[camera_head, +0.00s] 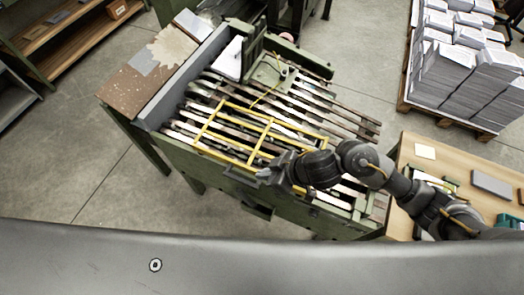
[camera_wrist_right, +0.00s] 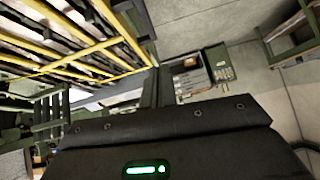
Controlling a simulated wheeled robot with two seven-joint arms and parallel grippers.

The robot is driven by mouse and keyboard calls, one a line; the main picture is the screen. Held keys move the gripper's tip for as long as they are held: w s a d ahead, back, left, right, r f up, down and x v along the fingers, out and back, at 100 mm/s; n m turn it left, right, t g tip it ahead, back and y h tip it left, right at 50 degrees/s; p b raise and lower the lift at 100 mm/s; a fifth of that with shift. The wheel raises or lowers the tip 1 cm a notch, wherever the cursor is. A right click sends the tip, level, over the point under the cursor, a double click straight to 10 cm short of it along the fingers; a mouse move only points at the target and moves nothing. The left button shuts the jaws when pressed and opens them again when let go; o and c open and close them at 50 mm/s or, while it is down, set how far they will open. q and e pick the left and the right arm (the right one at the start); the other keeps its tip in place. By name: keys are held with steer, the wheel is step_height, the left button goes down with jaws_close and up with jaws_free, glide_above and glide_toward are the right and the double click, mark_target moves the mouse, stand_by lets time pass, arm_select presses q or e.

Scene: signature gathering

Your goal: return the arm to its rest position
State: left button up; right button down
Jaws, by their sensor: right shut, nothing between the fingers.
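My right arm comes in from the right in the head view, dark grey and jointed. Its gripper (camera_head: 267,179) is shut and empty, over the front edge of the green machine (camera_head: 225,168), close to the near side of a yellow wire frame (camera_head: 258,146). Whether it touches the frame I cannot tell. In the right wrist view the yellow frame (camera_wrist_right: 72,56) fills the upper left, and the dark gripper housing fills the bottom. The fingertips are not clear there. My left gripper is not in view.
Rows of slats lie across the machine's bed. A wooden table (camera_head: 425,170) with small items stands at the right, under my right arm. Stacks of paper (camera_head: 460,75) sit on a pallet at the upper right. A shelf (camera_head: 75,35) stands at the upper left. Bare floor (camera_head: 65,160) lies at left.

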steer(key=d+r+m+t+h, duration=0.1)
steer(key=d+m+t+h, duration=0.35)
steer(key=d+m, duration=0.5)
steer(key=s+d+f+m+g+h, duration=0.2)
steer(key=s+d+f+g+h, duration=0.2)
steer(key=s+d, duration=1)
step_height(320, 180, down, 27)
steer(key=d+b, duration=0.2)
steer(key=s+d+f+g+b, duration=0.2)
steer(key=s+f, duration=1.4)
steer(key=f, duration=0.3)
steer(key=shift+s+d+f+n, duration=0.25)
steer(key=shift+s+d+n, duration=0.05)
steer(key=shift+s+n, duration=0.05)
